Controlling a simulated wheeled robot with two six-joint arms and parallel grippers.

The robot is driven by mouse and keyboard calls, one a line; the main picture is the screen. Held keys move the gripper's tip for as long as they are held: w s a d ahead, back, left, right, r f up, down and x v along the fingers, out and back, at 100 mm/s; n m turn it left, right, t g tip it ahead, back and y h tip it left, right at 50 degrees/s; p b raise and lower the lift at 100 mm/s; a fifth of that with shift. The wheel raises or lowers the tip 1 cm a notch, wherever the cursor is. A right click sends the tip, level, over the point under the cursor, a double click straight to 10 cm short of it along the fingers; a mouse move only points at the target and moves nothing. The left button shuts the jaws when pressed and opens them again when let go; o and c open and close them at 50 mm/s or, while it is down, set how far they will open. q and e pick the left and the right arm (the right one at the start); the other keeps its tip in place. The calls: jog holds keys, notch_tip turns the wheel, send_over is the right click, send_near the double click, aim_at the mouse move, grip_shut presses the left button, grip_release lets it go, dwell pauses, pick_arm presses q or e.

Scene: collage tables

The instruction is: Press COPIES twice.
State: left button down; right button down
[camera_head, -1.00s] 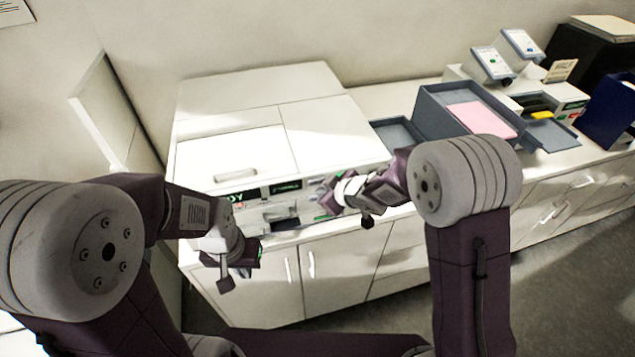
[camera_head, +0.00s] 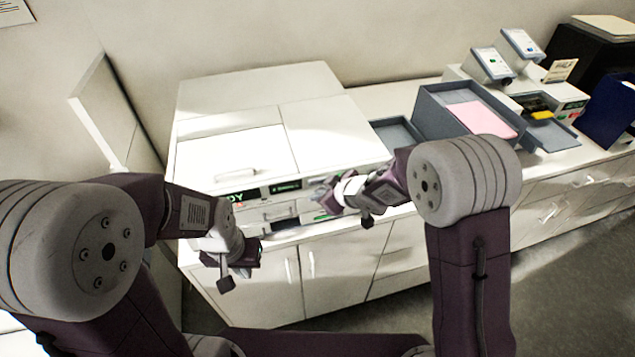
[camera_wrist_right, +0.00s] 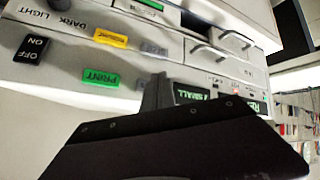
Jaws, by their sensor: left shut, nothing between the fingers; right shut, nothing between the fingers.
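The white copier (camera_head: 330,135) stands on the counter, with displays and controls along its front. My right gripper (camera_head: 328,196) is shut and empty at the right part of that front. In the right wrist view its grey fingertip (camera_wrist_right: 156,95) is close to the panel, between the green PRINT button (camera_wrist_right: 100,77) and the green SMALL display (camera_wrist_right: 193,92); contact cannot be told. A yellow button (camera_wrist_right: 110,38) and a black ON/OFF switch (camera_wrist_right: 32,46) are also there. I cannot read a COPIES label; the gripper hides part of the panel. My left gripper (camera_head: 245,256) is shut and empty, below the copier's left front.
A grey-blue tray box (camera_head: 440,105) with pink paper (camera_head: 478,118) stands right of the copier. Beyond it is a device with two small screens (camera_head: 492,64) and a dark blue object (camera_head: 608,105). White cabinet doors (camera_head: 335,275) are below the counter.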

dwell(0.4)
jog(key=shift+w+a+p, duration=0.15)
jog(key=shift+w+p, duration=0.2)
jog(key=shift+w, duration=0.1)
jog(key=shift+w+a+p, duration=0.1)
jog(key=shift+w+p, duration=0.3)
dwell(0.6)
dwell(0.3)
jog(key=shift+s+d+b, duration=0.25)
jog(key=shift+s+b, duration=0.25)
jog(key=shift+s, duration=0.35)
